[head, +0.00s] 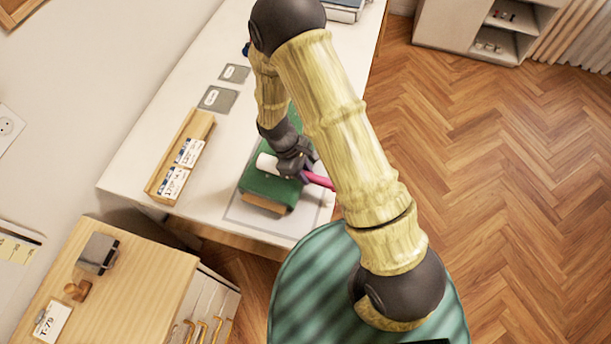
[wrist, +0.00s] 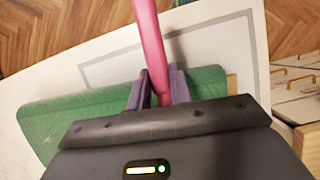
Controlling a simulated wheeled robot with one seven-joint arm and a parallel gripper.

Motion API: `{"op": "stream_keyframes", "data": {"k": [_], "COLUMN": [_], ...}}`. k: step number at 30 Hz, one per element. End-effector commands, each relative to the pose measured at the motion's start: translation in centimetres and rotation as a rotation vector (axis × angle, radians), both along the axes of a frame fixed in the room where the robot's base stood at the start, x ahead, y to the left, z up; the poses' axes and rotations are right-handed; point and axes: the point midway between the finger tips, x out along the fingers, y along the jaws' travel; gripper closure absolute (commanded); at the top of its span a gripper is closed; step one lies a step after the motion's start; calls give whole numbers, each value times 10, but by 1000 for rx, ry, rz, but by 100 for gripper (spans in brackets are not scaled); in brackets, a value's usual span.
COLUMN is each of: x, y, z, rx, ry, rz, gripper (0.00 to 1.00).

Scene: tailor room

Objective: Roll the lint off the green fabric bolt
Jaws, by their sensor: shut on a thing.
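The green fabric bolt (head: 270,186) lies on the white table inside a grey outlined rectangle. It also shows in the wrist view (wrist: 70,117), below my fingers. My gripper (head: 304,171) is over the bolt, shut on the pink handle (head: 319,180) of the lint roller. In the wrist view the handle (wrist: 149,45) passes between the two fingers of my gripper (wrist: 157,88). The white roller head (head: 267,164) is at the bolt's top side in the head view; whether it touches cannot be told. The head is hidden in the wrist view. No lint can be made out.
A wooden tray with labelled cards (head: 180,156) stands left of the bolt. Two grey cards (head: 218,99) lie farther back. A wooden cabinet (head: 130,285) stands at the front left, below the table. The table's right edge is close to the bolt.

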Motion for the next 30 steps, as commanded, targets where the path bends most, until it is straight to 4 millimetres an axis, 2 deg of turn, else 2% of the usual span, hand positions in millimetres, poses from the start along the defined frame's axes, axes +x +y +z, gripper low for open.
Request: {"op": "stream_keyframes", "data": {"k": [14,30], "x": [5,30], "y": [-3,-15], "z": [-2,-1], "rx": [-1,-3], "ry": [2,3], "rz": [1,-1], "gripper": [100,100]}}
